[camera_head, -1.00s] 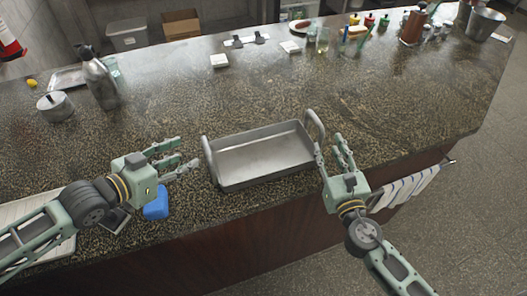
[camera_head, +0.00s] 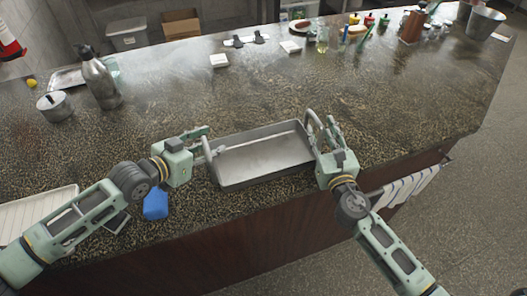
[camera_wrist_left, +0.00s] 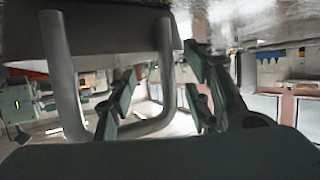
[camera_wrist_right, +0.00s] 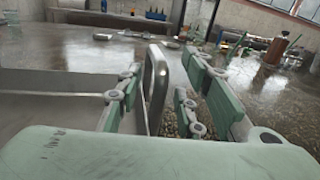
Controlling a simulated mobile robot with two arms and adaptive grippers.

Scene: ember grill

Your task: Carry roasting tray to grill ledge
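The roasting tray (camera_head: 262,157) is a shallow, empty, grey metal pan on the dark speckled counter, with an upright looped handle at each end. My left gripper (camera_head: 203,138) is at its left handle (camera_head: 207,150). In the left wrist view the handle (camera_wrist_left: 166,65) stands between the spread fingers. My right gripper (camera_head: 324,127) is at its right handle (camera_head: 313,124). In the right wrist view the handle (camera_wrist_right: 155,85) stands between the open fingers, with gaps beside it. I cannot make out a grill ledge in these views.
A blue object (camera_head: 156,204) lies near the front edge, beside my left arm. A metal flask (camera_head: 101,82) and a small pot (camera_head: 54,105) stand at the back left. White blocks and bottles line the far side. A striped towel (camera_head: 408,187) hangs in front. The counter behind the tray is clear.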

